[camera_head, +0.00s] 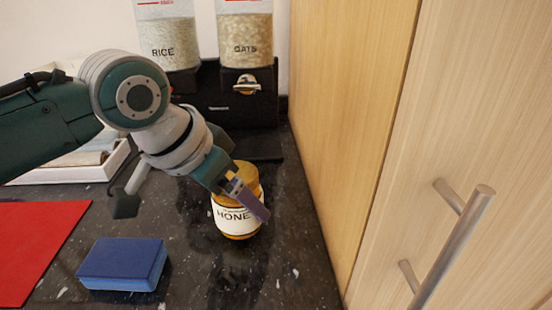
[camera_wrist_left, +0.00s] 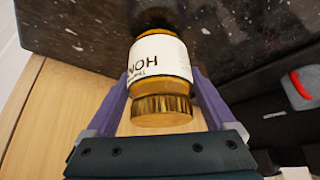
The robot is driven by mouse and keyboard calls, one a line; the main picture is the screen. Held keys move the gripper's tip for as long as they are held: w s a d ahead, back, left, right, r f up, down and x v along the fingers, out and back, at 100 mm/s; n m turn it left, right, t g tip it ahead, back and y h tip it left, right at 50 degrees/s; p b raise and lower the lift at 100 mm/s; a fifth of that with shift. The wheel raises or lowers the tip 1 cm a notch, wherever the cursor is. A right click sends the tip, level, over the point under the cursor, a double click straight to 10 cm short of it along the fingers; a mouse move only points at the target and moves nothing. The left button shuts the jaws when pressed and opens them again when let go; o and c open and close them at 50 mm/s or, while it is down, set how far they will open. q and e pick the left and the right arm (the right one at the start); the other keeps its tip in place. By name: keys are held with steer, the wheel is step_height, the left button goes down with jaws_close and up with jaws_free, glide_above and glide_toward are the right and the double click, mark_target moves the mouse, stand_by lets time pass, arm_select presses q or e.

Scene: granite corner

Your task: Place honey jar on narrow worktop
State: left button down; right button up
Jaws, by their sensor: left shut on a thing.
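The honey jar (camera_head: 232,219) has a white label and a gold lid. It is upright at the dark speckled worktop (camera_head: 205,283), near the wooden cabinet side. My left gripper (camera_head: 246,196) comes in from the upper left and is shut on the jar. In the left wrist view the honey jar (camera_wrist_left: 160,75) is between the two purple fingers of my left gripper (camera_wrist_left: 162,105), lid towards the palm. I cannot tell whether the jar's base touches the worktop. My right gripper is not in view.
A blue sponge (camera_head: 122,264) and a red mat (camera_head: 35,245) lie to the left. A dispenser with rice (camera_head: 170,45) and oats (camera_head: 245,42) stands behind. A wooden cabinet (camera_head: 350,110) with metal handles bounds the right. The worktop in front of the jar is clear.

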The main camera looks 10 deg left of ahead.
arm_select(q)
steer(key=shift+w+f, duration=0.1)
steer(key=shift+f, duration=0.05)
steer(key=shift+f, duration=0.15)
jaws_free()
steer(key=shift+r, duration=0.4)
steer(key=p+v, duration=0.3)
steer(key=v, duration=0.9)
steer(key=s+d+f, duration=0.3)
steer(key=s+f, duration=0.3)
steer(key=s, duration=0.4)
steer(key=s+a+f+n+y, duration=0.1)
steer(key=s+a+n, duration=0.1)
steer(key=s, duration=0.3)
steer(key=s+a+f+n+g+y, duration=0.1)
steer(key=s+a, duration=0.2)
steer(key=s, duration=0.3)
steer(key=shift+a+f+n+g+y, duration=0.3)
steer(key=shift+a+f+n+y, duration=0.1)
